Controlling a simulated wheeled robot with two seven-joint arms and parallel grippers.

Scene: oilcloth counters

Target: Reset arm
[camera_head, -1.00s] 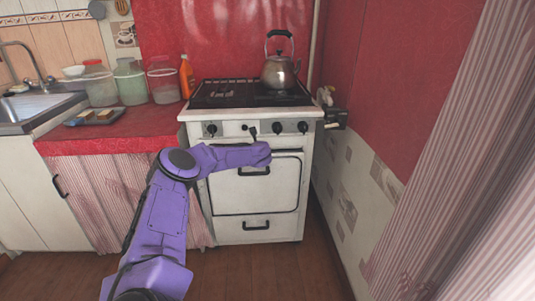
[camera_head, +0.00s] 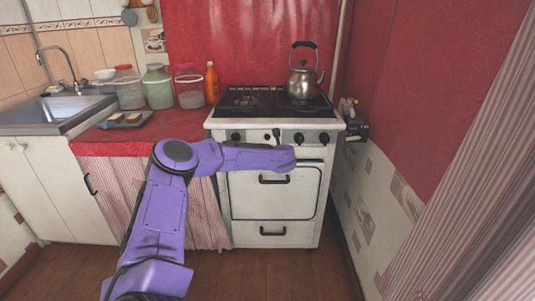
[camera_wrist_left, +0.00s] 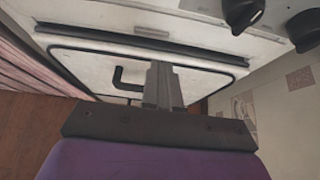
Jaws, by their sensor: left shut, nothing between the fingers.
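My purple left arm (camera_head: 160,215) rises from the bottom of the head view, and its forearm (camera_head: 245,158) bends right across the stove front. In the wrist view my left gripper (camera_wrist_left: 162,85) is shut, its grey fingers together with nothing between them. It points toward the white oven door (camera_wrist_left: 95,72) and its dark handle (camera_wrist_left: 124,80). I cannot tell whether it touches the door. In the head view the forearm hides most of the gripper. My right arm and gripper are not in view.
The white stove (camera_head: 272,205) stands ahead, with a kettle (camera_head: 304,75) on top and knobs (camera_head: 299,138) along its front. Jars (camera_head: 160,88), an orange bottle (camera_head: 211,83) and a tray (camera_head: 122,121) rest on the red counter at left. A wall closes the right side.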

